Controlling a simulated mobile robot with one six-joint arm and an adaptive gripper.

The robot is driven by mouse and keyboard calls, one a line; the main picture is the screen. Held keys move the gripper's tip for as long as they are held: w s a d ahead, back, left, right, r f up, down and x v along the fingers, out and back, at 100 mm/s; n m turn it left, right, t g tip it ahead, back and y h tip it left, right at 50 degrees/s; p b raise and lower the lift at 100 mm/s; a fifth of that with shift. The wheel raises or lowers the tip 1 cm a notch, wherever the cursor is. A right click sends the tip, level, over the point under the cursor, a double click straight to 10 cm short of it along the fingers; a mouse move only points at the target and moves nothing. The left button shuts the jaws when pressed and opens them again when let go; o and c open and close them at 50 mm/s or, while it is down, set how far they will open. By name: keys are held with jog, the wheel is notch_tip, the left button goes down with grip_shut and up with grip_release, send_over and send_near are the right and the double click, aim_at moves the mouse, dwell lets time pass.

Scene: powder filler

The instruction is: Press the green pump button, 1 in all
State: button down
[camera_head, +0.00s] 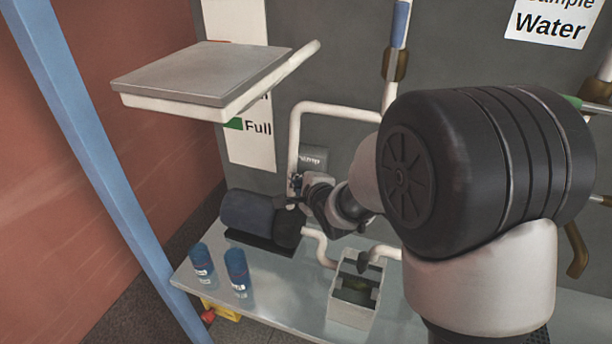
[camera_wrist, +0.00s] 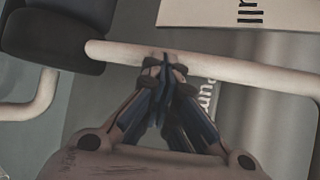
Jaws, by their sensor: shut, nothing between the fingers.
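My gripper (camera_head: 296,186) is shut and empty, close to the wall just below the dark "Pump" label (camera_head: 313,159). In the wrist view my gripper's fingertips (camera_wrist: 167,62) meet in front of a white pipe. Part of the label's lettering (camera_wrist: 209,92) shows beside the fingers. The green pump button is not visible in either view; it may be hidden behind my gripper. I cannot tell whether the fingertips touch anything.
A dark pump motor (camera_head: 250,211) sits on the grey table (camera_head: 283,290). Two blue cans (camera_head: 237,270) and an open pale box (camera_head: 350,312) stand there too. White pipe (camera_head: 294,140) runs around the label. A grey-topped shelf (camera_head: 200,72) juts out above, left.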

dwell(0.5)
jog(key=shift+s+a, duration=0.2)
jog(key=shift+s, duration=0.5)
jog(key=s, duration=0.1)
jog(key=s+a+b, duration=0.1)
jog(key=s, duration=0.1)
jog(key=s+b, duration=0.1)
jog(key=shift+s+a, duration=0.35)
dwell(0.4)
